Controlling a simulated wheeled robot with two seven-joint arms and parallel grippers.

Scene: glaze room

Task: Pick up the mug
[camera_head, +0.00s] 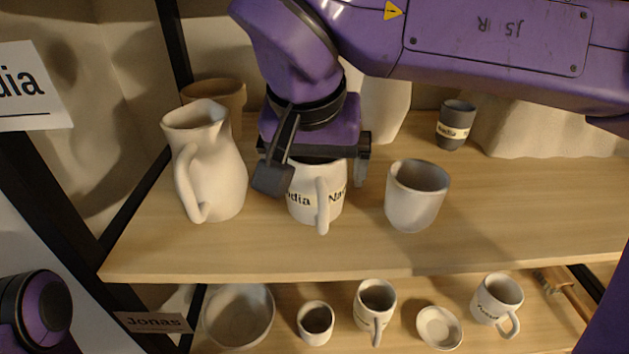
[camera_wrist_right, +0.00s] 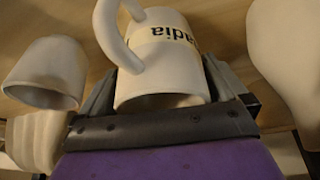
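The white mug (camera_head: 306,208) with a band of black lettering, partly readable as "Nadia", stands upright on the upper wooden shelf. Its handle faces the front. My right gripper (camera_head: 318,172) comes down over it from above, with one finger on each side of the mug. A small gap shows by the right-hand finger, so the gripper looks open around it. The gripper hides the mug's rim in the head view. In the right wrist view the mug (camera_wrist_right: 178,72) lies between the fingers (camera_wrist_right: 165,95), close to both. My left gripper is not in view.
A white pitcher (camera_head: 222,170) stands close on the left and a plain cup (camera_head: 415,200) close on the right. Behind are a tan pot (camera_head: 228,95), a pale vase (camera_head: 385,105) and a dark labelled cup (camera_head: 455,125). The lower shelf (camera_head: 275,340) holds several bowls, cups and mugs.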

